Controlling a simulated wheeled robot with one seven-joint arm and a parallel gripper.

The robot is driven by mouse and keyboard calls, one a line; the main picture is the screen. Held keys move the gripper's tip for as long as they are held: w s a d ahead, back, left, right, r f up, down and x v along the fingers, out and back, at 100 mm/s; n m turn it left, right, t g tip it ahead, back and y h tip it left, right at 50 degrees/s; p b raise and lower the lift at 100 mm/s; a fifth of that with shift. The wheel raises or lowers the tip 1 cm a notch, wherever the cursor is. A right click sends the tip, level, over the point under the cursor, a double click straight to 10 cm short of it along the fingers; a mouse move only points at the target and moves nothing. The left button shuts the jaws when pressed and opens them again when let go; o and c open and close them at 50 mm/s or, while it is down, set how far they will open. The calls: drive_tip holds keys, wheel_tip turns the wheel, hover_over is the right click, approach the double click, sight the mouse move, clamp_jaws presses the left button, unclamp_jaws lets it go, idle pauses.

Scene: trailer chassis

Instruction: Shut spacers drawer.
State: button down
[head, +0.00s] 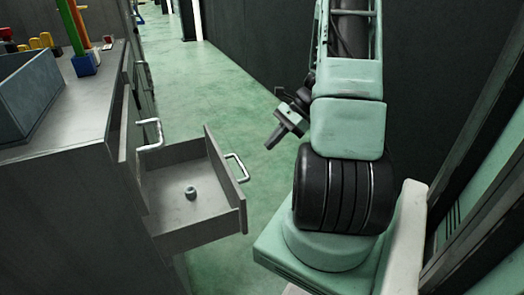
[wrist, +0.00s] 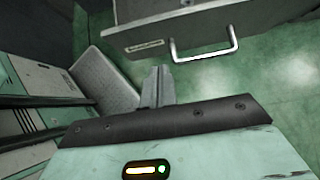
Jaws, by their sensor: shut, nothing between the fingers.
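The grey spacers drawer (head: 226,170) stands pulled out of the cabinet in the head view, with a silver bar handle (head: 238,168) on its front. A small grey ring-like piece (head: 191,192) lies on its floor. In the wrist view the drawer front (wrist: 190,28) shows at the top, with its handle (wrist: 205,50) and a label too small to read. My gripper (head: 272,143) is to the right of the drawer, apart from the handle. In the wrist view my gripper (wrist: 156,82) is shut and empty, below and left of the handle.
The grey cabinet (head: 70,190) stands at left, with another handle (head: 150,134) above the open drawer. A blue-grey bin (head: 45,95) and coloured parts sit on top. Green floor (head: 215,85) is clear beyond the drawer. A dark wall (head: 260,45) runs behind.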

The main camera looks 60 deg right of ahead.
drive_tip(key=w+a+f+b, duration=0.3)
drive_tip(key=w+a+f, duration=0.2)
drive_tip(key=a, duration=0.3)
drive_tip(key=shift+w+a+f, duration=0.15)
drive_tip(key=shift+w+f, duration=0.1)
drive_tip(key=shift+f, duration=0.15)
